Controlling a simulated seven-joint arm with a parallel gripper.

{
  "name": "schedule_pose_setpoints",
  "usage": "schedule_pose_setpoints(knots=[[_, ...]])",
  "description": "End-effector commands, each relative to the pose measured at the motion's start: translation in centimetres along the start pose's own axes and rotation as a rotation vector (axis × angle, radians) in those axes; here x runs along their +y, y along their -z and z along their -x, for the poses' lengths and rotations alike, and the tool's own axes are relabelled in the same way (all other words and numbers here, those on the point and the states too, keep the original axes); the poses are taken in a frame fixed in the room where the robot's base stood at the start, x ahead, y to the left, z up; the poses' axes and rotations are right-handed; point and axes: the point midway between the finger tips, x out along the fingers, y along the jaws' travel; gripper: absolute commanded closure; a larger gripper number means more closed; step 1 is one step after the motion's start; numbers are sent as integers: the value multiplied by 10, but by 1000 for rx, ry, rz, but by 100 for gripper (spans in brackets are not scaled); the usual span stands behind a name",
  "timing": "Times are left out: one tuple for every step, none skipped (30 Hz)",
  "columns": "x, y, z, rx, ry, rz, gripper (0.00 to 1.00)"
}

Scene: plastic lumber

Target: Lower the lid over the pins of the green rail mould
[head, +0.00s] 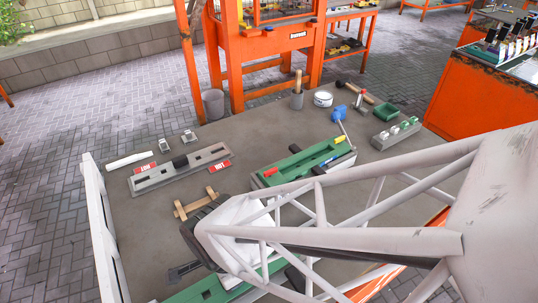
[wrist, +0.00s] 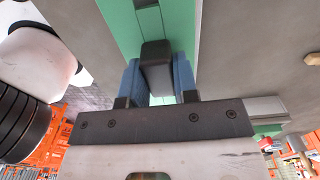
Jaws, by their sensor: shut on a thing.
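In the wrist view my gripper (wrist: 158,82) has its blue fingers closed on a dark handle (wrist: 156,52). The handle stands on a long green piece (wrist: 119,22), which looks like the lid; whether it is raised or resting cannot be told. In the head view my arm hides the gripper and handle. A green piece (head: 228,283) shows at the front edge of the picture, partly covered by my arm. A green mould (head: 296,163) in a grey base lies mid-table, with a red piece and a yellow piece at its ends. Which green part carries the pins is unclear.
A grey rail block with red labels (head: 180,172) lies at left, near a white bar (head: 130,160). A small wooden piece (head: 196,204) is beside my arm. A grey cup (head: 297,98), white tub (head: 323,98) and green tray (head: 386,111) stand at the back.

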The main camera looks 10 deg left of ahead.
Motion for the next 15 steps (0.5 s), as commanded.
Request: schedule_pose_setpoints(knots=[[0,0,2,0,1,0,100],[0,0,4,0,2,0,100],[0,0,5,0,2,0,100],[0,0,6,0,2,0,100],[0,0,8,0,2,0,100],[0,0,9,0,2,0,100],[0,0,11,0,2,0,100],[0,0,12,0,2,0,100],[0,0,14,0,2,0,100],[0,0,15,0,2,0,100],[0,0,16,0,2,0,100],[0,0,18,0,2,0,100],[0,0,19,0,2,0,100],[0,0,20,-1,2,0,100],[0,0,22,-1,2,0,100]])
